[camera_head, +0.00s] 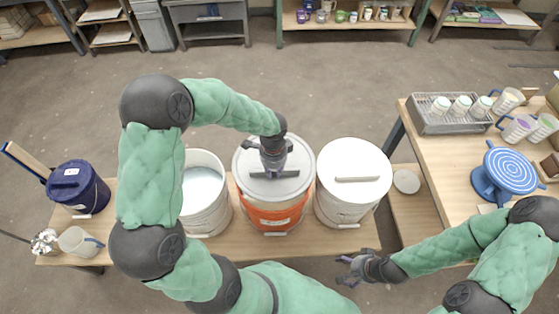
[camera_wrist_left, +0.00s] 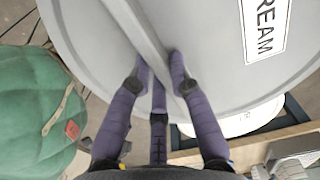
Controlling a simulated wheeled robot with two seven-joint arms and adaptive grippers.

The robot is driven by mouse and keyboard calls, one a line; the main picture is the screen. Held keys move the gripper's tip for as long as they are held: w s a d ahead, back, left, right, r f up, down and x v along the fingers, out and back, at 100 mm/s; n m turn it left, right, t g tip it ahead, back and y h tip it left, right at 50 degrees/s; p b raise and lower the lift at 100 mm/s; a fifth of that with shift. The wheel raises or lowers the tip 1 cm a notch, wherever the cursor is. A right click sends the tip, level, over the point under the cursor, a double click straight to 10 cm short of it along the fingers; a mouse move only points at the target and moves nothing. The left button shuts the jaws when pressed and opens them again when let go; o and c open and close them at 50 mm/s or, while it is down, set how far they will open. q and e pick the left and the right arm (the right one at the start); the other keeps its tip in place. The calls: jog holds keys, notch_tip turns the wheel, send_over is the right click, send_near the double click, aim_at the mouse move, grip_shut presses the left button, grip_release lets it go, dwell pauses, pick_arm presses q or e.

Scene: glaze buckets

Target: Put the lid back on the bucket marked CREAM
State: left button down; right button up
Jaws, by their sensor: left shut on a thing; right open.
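A grey round lid (camera_head: 249,160) with a bar handle is over the orange-banded bucket (camera_head: 274,218) in the middle of the bench. In the left wrist view the lid (camera_wrist_left: 215,65) carries a white label (camera_wrist_left: 265,25) reading "REAM", its first letter cut off. My left gripper (camera_head: 273,165) is shut on the lid's bar handle. I cannot tell whether the lid rests on the bucket or hangs just above it. Left of it stands an open white bucket (camera_head: 205,215) with pale contents. No bucket marking is readable. My right gripper (camera_head: 355,268) is open and empty, in front of the bench.
A white bucket with a white lid (camera_head: 352,160) stands close on the right. A dark blue bucket (camera_head: 80,190) and a pale jug (camera_head: 75,242) are at the bench's left end. A side table (camera_head: 450,165) with cups and a blue turntable (camera_head: 510,168) is at right.

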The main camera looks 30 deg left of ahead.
aim_at(274, 175)
pick_arm(q)
jog(key=shift+s+f+b, duration=0.1)
jog(key=shift+f+b, duration=0.5)
jog(key=shift+f, duration=0.05)
notch_tip(274, 175, down, 3)
jog(key=shift+r+b, duration=0.1)
jog(key=shift+b, duration=1.1)
jog(key=shift+f+b, duration=0.65)
jog(key=shift+f, duration=0.35)
jog(key=shift+a, duration=0.1)
jog(key=shift+f+b, duration=0.4)
jog(key=shift+f, duration=0.45)
dwell(0.4)
jog(key=c, duration=0.6)
grip_release()
